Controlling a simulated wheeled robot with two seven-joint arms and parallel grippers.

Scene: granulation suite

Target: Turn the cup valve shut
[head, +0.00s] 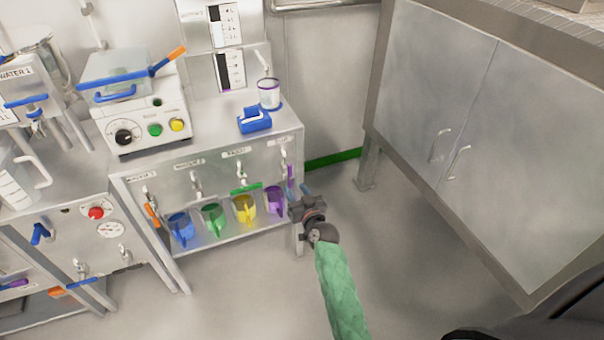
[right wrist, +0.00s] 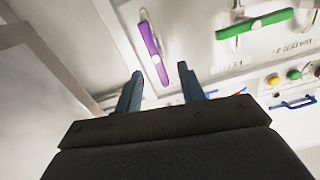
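Several small valves line the front of the steel bench. At the right end, a purple valve handle (head: 290,178) stands roughly upright above a purple cup (head: 274,199); in the right wrist view the handle (right wrist: 153,52) runs at a slant. A green valve handle (head: 245,187) lies level above a yellow cup (head: 244,208). My right gripper (head: 303,193) is beside the bench's right front corner. In the right wrist view its fingers (right wrist: 158,82) are apart and empty, with the purple handle's lower end just beyond the tips. My left gripper is not in view.
A clear cup (head: 269,93) with a purple band and a blue holder (head: 254,119) sit on the bench top. A blue cup (head: 181,227) and a green cup (head: 213,219) share the lower shelf. A steel cabinet (head: 480,120) stands at right; floor between is clear.

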